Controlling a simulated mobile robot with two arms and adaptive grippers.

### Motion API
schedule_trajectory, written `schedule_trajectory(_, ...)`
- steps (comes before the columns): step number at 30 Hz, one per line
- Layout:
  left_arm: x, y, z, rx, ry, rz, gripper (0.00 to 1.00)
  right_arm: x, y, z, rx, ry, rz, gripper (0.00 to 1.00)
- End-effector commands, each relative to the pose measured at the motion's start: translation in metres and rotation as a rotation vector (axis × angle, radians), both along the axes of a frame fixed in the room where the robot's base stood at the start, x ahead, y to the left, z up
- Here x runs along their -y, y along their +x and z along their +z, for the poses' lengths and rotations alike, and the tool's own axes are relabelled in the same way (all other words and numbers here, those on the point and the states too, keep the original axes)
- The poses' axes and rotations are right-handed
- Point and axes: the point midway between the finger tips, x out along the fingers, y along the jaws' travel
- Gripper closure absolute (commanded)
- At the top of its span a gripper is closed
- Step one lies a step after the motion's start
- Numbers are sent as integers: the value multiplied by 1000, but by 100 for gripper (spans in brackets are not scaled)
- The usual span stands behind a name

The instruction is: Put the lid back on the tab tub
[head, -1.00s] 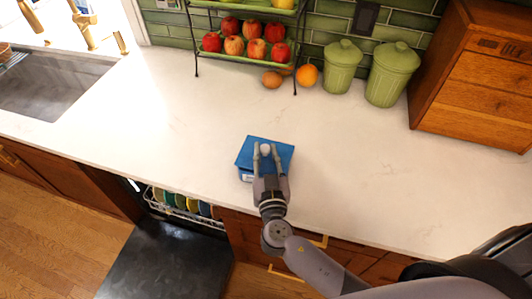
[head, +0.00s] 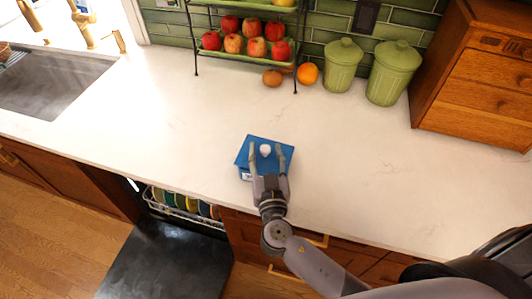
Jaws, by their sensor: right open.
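The tab tub (head: 244,173) stands near the counter's front edge; a little of its pale, labelled side shows at the left. The blue square lid (head: 265,140) lies over the top of the tub, with a round white knob (head: 265,150) at its middle. My right gripper (head: 267,149) is open, with one finger on each side of the knob and a gap to it on both sides. The gripper hides the lid's front part, so I cannot tell how closely the lid sits there. My left gripper is not in view.
The counter (head: 180,120) is clear around the tub. A fruit rack (head: 245,55), two green canisters (head: 341,68) and a wooden cabinet (head: 470,85) stand at the back. The dishwasher door (head: 165,262) is open below, with dishes in its rack (head: 180,205).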

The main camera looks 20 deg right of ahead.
Motion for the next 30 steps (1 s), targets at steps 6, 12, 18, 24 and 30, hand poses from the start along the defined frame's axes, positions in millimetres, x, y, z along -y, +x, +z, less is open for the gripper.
schedule_trajectory(6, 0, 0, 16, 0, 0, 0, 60, 0, -1, 11, -1, -3, 0, 56)
schedule_trajectory(12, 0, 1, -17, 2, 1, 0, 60, -10, -48, -2, -3, 3, 2, 56)
schedule_trajectory(18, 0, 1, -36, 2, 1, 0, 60, -18, -89, 0, -2, 1, 0, 56)
schedule_trajectory(24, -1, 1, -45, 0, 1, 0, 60, -23, -112, 3, 0, 1, 1, 56)
schedule_trajectory(30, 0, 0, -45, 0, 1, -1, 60, -24, -118, 6, 2, 0, 0, 56)
